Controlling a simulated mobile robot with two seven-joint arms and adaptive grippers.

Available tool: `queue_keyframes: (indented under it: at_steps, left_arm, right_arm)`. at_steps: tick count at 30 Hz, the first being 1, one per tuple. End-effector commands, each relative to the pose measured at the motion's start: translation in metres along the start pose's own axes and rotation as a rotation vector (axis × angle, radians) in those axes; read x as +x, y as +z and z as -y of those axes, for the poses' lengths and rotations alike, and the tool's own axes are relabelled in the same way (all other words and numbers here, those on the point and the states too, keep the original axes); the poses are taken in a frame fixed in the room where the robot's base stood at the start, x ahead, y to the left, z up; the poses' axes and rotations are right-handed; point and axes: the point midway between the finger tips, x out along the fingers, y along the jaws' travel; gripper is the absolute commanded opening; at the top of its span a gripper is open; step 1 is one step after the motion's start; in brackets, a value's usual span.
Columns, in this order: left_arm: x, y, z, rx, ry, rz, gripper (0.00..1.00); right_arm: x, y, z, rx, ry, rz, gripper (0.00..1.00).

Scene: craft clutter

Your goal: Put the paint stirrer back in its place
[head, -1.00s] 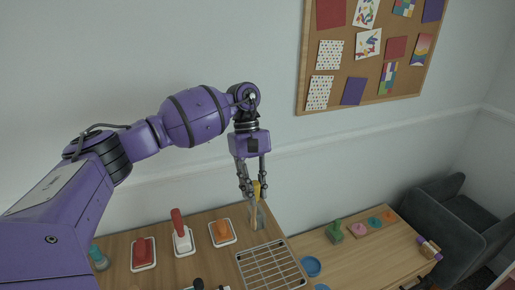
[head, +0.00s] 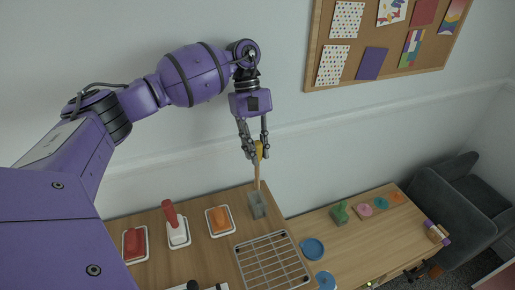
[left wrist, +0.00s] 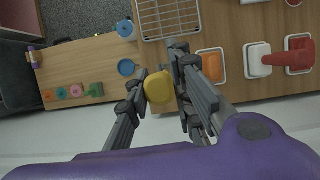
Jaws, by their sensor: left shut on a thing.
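The paint stirrer has a yellow handle (head: 259,149) and a thin wooden shaft (head: 257,178). My left gripper (head: 253,154) is shut on the yellow handle and points down. In the left wrist view the yellow handle end (left wrist: 158,89) sits between the two fingers. The stirrer stands nearly upright above a small grey holder (head: 258,207) at the back right of the left table. Its lower end meets the holder's top in the picture; I cannot tell how far it is inside. My right gripper is not in view.
A wire rack (head: 271,262) lies in front of the holder. To its left are an orange block on a white tray (head: 219,221), a red-handled white tool (head: 176,228) and a red block (head: 133,243). A lower table to the right holds blue dishes (head: 312,249) and a green stamp-like thing (head: 340,212).

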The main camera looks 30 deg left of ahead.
Motion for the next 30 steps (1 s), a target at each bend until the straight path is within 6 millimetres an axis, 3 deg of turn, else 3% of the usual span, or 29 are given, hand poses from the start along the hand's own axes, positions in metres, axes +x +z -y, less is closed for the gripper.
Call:
queue_keyframes:
  at_steps: [18,30]
  left_arm:
    - [0.04,-0.017,0.001,-0.004,-0.003,0.002,0.0]
    - [0.04,-0.017,0.0,-0.002,0.001,0.0,0.0]
  right_arm:
    - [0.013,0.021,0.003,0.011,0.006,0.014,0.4]
    - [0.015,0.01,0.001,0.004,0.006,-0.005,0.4]
